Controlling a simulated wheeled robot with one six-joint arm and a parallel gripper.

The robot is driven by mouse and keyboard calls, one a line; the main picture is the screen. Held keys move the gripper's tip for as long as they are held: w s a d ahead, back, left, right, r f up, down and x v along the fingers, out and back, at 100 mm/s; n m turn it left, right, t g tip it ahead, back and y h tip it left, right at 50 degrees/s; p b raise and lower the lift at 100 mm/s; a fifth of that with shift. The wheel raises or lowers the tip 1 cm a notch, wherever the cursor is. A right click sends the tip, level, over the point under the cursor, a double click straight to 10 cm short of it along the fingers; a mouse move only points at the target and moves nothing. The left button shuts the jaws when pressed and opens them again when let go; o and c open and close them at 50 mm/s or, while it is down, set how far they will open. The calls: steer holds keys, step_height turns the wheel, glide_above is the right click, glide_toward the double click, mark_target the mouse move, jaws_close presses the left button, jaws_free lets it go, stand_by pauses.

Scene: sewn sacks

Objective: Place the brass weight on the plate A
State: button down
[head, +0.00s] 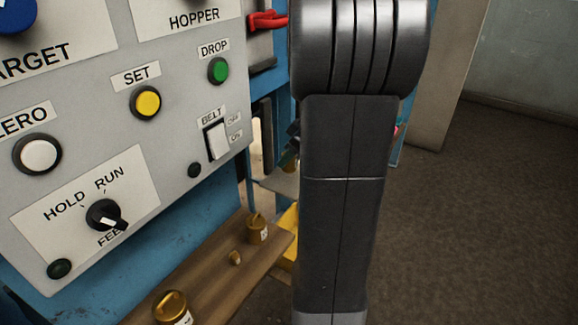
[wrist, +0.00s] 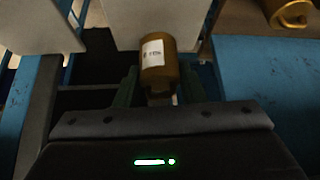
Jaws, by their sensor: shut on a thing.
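My gripper (wrist: 158,92) is shut on a brass weight (wrist: 158,68), a cylinder with a white label whose print is too small to read. The weight is held between the two dark green fingers. Pale flat plates show beyond it in the wrist view, one ahead (wrist: 125,18) and one at the left (wrist: 35,25). No letter shows on either, so I cannot tell which is plate A. Whether the weight touches the plate ahead is unclear. In the head view my arm hides most of the gripper and the held weight.
Blue frame parts (wrist: 265,75) stand near my gripper. Open floor (head: 490,210) lies at the right.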

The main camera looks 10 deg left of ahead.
steer(key=shift+f, duration=1.65)
steer(key=shift+f, duration=0.15)
steer(key=c, duration=0.9)
jaws_free()
steer(key=shift+r, duration=0.25)
steer(key=v, duration=1.1)
steer(key=shift+s+d+r, duration=0.1)
steer(key=shift+d+r, duration=0.15)
steer(key=shift+r, duration=0.05)
